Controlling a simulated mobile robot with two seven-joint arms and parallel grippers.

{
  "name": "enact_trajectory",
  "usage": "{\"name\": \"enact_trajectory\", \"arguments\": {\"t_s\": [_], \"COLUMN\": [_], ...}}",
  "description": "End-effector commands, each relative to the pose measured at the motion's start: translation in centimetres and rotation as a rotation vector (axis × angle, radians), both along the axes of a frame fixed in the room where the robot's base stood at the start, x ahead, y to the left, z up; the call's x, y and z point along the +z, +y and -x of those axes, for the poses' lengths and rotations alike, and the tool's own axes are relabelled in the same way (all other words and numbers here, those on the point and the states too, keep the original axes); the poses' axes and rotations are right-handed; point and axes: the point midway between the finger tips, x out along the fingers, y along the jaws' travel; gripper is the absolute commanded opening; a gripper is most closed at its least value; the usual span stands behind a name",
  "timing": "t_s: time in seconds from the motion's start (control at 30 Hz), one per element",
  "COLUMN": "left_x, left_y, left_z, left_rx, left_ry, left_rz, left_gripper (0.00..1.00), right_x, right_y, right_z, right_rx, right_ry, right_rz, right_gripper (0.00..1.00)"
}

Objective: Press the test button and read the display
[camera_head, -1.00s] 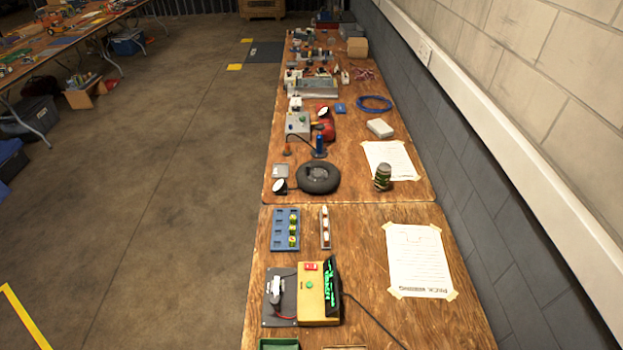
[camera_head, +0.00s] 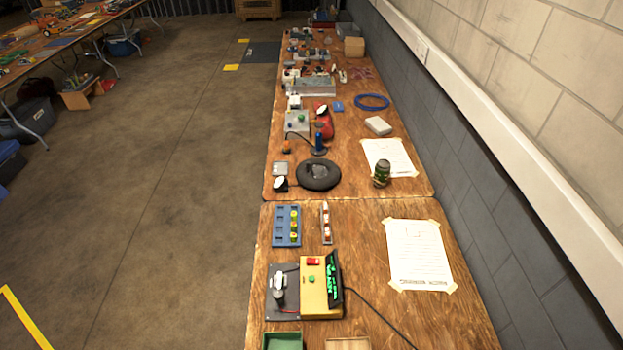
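A yellow box (camera_head: 314,300) stands on the near part of the wooden table. It has a green button (camera_head: 312,279) on its top and a red switch (camera_head: 313,261) near its far edge. A black display (camera_head: 334,279) with glowing green characters leans at its right side; the characters are too small to read. A dark grey plate (camera_head: 281,305) with a white and dark fitting and a red wire lies at the left of the box. Neither of my grippers shows in the head view.
A blue tray (camera_head: 279,226) with several small round items and a narrow white strip (camera_head: 326,223) lie beyond the box. A green bin (camera_head: 282,341) is at the near edge. A taped paper sheet (camera_head: 418,256) lies right. A wall borders the table; floor (camera_head: 170,240) is open left.

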Motion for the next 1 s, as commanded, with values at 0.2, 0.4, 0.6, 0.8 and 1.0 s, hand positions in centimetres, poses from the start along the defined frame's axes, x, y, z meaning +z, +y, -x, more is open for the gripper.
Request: {"name": "enact_trajectory", "arguments": {"t_s": [0.2, 0.4, 0.6, 0.8, 1.0], "left_x": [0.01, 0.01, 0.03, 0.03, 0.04], "left_y": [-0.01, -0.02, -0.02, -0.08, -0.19], "left_z": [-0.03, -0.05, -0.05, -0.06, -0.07], "left_rx": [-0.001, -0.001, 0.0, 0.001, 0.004], "left_ry": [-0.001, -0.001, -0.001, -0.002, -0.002], "left_rz": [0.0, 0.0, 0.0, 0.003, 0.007], "left_gripper": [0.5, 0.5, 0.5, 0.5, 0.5], "right_x": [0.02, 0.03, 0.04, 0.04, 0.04], "right_y": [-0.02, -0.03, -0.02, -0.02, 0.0], "right_z": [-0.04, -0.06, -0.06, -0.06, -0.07], "right_rx": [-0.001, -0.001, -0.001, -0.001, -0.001], "right_ry": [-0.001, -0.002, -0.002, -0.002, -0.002], "right_rz": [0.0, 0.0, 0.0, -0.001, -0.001], "right_gripper": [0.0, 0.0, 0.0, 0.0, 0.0]}}
